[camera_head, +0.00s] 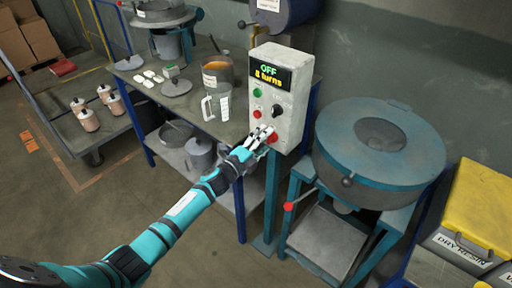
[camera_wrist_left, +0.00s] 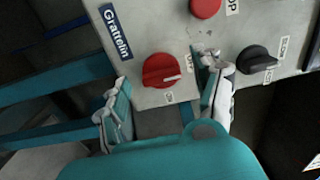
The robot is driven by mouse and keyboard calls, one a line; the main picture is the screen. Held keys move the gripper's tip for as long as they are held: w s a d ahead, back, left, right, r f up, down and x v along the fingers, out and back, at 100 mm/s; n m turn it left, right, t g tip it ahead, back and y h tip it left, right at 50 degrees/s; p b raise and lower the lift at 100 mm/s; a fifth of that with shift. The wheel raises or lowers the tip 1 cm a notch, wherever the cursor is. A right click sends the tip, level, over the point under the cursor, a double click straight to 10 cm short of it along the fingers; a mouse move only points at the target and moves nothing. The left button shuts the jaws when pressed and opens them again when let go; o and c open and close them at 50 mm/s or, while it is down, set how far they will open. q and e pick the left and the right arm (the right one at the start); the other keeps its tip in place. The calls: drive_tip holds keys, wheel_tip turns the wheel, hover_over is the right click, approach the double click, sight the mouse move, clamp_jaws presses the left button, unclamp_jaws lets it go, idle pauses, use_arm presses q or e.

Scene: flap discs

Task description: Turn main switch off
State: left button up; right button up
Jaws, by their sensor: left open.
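The grey control box (camera_head: 282,95) stands on a post with a lit display (camera_head: 268,75) reading "OFF" and "8 turns". A red rotary switch (camera_head: 272,138) sits low on its face; in the left wrist view the red switch (camera_wrist_left: 160,71) has its pale pointer mark toward the right. My left gripper (camera_head: 262,134) is open at the lower front of the box, close to the switch. In the wrist view its two fingers stand either side of the switch; I cannot tell whether they touch it. My right gripper is not in view.
A black knob (camera_wrist_left: 257,60) and a red button (camera_wrist_left: 205,7) are near the fingers. A green button (camera_head: 257,92) is higher up. A bench (camera_head: 140,75) with a clear jug and metal pot stands left; a round lidded machine (camera_head: 380,145) stands right.

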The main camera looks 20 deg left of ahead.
use_arm(q)
drive_tip(key=v, duration=1.1)
drive_tip(key=shift+s, duration=0.3)
drive_tip(key=shift+a, duration=0.15)
drive_tip(key=s+a+f+n+g+y, duration=0.2)
drive_tip(key=s+f+n, duration=0.25)
drive_tip(key=f, duration=0.65)
drive_tip(key=s+a+f+n+g+y, duration=0.1)
drive_tip(key=s+f+n+g+y, duration=0.3)
drive_tip(key=f, duration=0.6)
drive_tip(key=s+a+f+n+g, duration=0.1)
drive_tip(key=s+a+f+n, duration=0.15)
drive_tip(key=s+f, duration=0.6)
drive_tip(key=s+d+f+n+g, duration=0.2)
drive_tip(key=s+f, duration=0.4)
drive_tip(key=s, duration=0.4)
drive_tip(key=s+d+f+n+g, duration=0.2)
drive_tip(key=s+f, duration=0.5)
drive_tip(key=s, duration=0.4)
drive_tip(key=s+d+f+n+g, duration=0.2)
drive_tip(key=s+f+n+g, duration=0.2)
drive_tip(key=s+f, duration=0.3)
drive_tip(key=s+g, duration=0.1)
drive_tip(key=s, duration=0.3)
drive_tip(key=shift+s+d, duration=0.2)
drive_tip(key=shift+d, duration=0.1)
